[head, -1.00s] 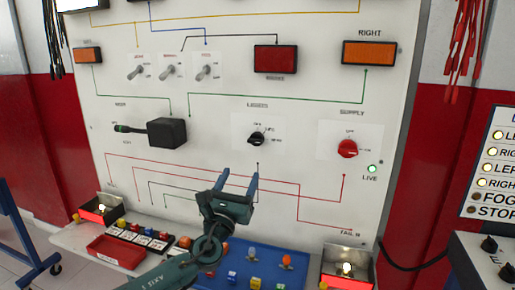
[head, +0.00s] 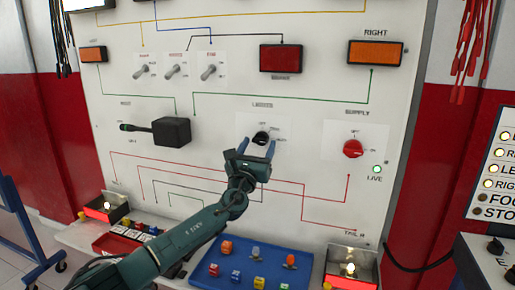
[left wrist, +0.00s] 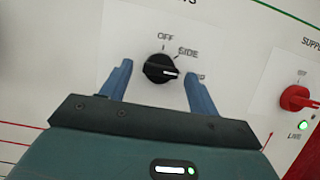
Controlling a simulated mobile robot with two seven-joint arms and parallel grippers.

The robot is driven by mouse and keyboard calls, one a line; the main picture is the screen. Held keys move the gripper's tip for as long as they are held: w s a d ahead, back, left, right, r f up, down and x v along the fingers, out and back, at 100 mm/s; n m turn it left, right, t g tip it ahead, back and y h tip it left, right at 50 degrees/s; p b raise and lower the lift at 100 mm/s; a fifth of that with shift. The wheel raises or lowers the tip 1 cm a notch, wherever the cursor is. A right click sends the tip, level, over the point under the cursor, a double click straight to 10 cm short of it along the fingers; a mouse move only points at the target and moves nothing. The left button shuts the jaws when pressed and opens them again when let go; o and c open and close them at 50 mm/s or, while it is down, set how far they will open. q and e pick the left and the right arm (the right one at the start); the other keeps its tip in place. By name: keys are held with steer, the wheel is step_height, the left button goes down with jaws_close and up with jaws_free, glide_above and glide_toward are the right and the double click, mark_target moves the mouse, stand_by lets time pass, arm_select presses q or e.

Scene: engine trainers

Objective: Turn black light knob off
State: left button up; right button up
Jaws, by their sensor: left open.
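The black light knob (head: 261,138) is on the white panel under the word LIGHTS. In the left wrist view the knob (left wrist: 160,68) has OFF at its upper left, SIDE at its upper right and a partly hidden label at its right. Its white mark points right, toward that partly hidden label. My left gripper (head: 257,146) is open, with its blue fingers on either side of the knob. In the left wrist view the gripper's fingers (left wrist: 158,75) stand apart from the knob, with gaps on both sides. My right gripper is not in view.
A red supply knob (head: 353,148) is to the right, with a lit green LIVE lamp (head: 377,169) below it. A black box with a lever (head: 171,131) is to the left. Toggle switches (head: 174,71) are above. A blue tray (head: 210,270) stands below the panel.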

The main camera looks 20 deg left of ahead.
arm_select(q)
steer(key=shift+c, duration=0.4)
steer(key=c, duration=0.9)
